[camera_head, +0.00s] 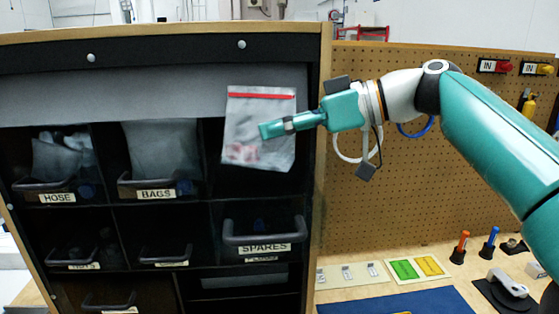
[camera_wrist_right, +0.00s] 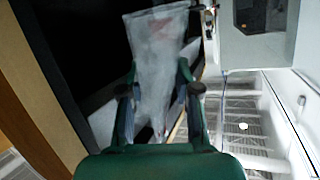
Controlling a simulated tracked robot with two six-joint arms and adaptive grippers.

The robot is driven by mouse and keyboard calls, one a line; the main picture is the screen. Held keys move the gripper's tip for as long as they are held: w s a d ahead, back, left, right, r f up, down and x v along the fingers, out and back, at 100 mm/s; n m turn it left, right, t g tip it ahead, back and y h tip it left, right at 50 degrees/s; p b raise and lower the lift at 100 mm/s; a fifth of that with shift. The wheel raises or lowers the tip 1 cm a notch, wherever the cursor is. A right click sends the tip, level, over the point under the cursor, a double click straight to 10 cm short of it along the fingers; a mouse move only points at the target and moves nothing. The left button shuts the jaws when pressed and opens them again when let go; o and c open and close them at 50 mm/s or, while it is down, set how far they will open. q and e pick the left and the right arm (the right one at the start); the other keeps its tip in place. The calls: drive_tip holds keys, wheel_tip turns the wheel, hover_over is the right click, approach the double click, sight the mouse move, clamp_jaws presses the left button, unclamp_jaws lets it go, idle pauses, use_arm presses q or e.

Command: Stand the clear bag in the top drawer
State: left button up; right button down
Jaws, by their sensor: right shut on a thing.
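The clear bag (camera_head: 247,110) has a red strip along its top edge and some reddish contents near the bottom. It hangs roughly upright in front of the upper right opening of the black cabinet. My right gripper (camera_head: 266,130) reaches in from the right and is shut on the bag. In the right wrist view the bag (camera_wrist_right: 158,45) lies between the two fingers of the gripper (camera_wrist_right: 157,80). In the top row, the HOSE drawer (camera_head: 57,197) and the BAGS drawer (camera_head: 155,194) hold clear bags. My left gripper is not in view.
Below the bag is the SPARES drawer (camera_head: 257,249), with a dark handle. The cabinet's wooden side edge (camera_head: 318,200) stands just right of the bag. A pegboard (camera_head: 400,70) and a bench with a blue mat (camera_head: 400,302) lie to the right.

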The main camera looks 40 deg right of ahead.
drive_tip(key=shift+f+b, duration=0.55)
drive_tip(key=shift+f, duration=2.3)
drive_tip(key=shift+s, duration=0.1)
drive_tip(key=shift+f+b, duration=0.6)
drive_tip(key=shift+b, duration=0.2)
drive_tip(key=c, duration=0.8)
unclamp_jaws()
drive_tip(key=shift+r, duration=0.15)
